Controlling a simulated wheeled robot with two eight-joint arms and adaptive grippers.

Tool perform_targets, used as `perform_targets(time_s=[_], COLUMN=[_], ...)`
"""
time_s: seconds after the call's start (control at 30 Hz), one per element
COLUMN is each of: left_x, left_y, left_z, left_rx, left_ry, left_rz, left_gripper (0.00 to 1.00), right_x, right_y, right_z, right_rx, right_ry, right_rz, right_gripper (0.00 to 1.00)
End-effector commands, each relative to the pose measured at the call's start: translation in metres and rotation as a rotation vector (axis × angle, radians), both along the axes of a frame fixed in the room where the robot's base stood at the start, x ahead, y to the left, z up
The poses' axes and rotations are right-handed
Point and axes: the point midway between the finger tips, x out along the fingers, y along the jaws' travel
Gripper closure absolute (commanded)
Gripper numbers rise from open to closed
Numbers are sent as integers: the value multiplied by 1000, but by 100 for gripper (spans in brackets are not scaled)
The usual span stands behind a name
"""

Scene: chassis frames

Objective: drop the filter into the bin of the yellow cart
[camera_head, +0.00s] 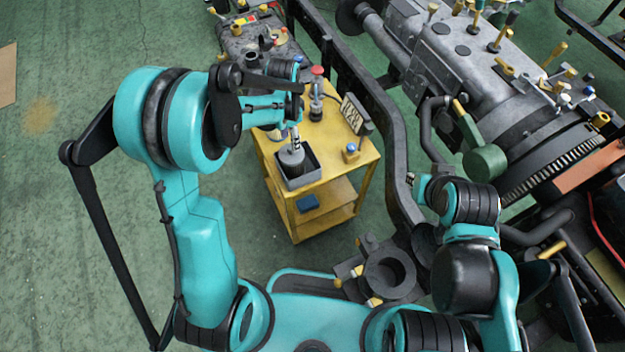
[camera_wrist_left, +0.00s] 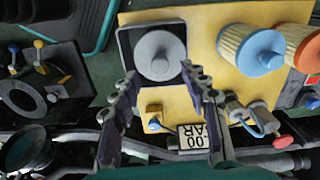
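The yellow cart (camera_head: 365,155) stands ahead, with a dark open bin (camera_head: 314,170) at its near left corner. A filter with a grey round top (camera_head: 291,156) stands in the bin, its dark body partly hidden by the walls. In the left wrist view the filter's grey top (camera_wrist_left: 158,56) lies inside the square bin (camera_wrist_left: 123,36). My left gripper (camera_wrist_left: 159,74) is open, its fingers apart with nothing held between them. In the head view the left gripper (camera_head: 295,140) is just above the bin. My right gripper is hard to make out beside the engine.
The large engine (camera_head: 470,70) and dark frame rail (camera_head: 385,130) border the cart's right.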

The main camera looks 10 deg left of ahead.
Motion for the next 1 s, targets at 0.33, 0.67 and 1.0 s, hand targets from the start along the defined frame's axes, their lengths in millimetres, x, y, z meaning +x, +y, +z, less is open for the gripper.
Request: perform_targets(time_s=[0.33, 0.67, 1.0], left_x=[0, 0, 0], left_y=[0, 0, 0], left_z=[35, 102, 120], left_rx=[0, 0, 0], left_ry=[0, 0, 0], left_rz=[0, 0, 0], left_gripper=[55, 55, 55], right_x=[0, 0, 0], right_y=[0, 0, 0], right_z=[0, 0, 0], right_rx=[0, 0, 0], right_ry=[0, 0, 0], right_rz=[0, 0, 0], right_gripper=[82, 82, 82])
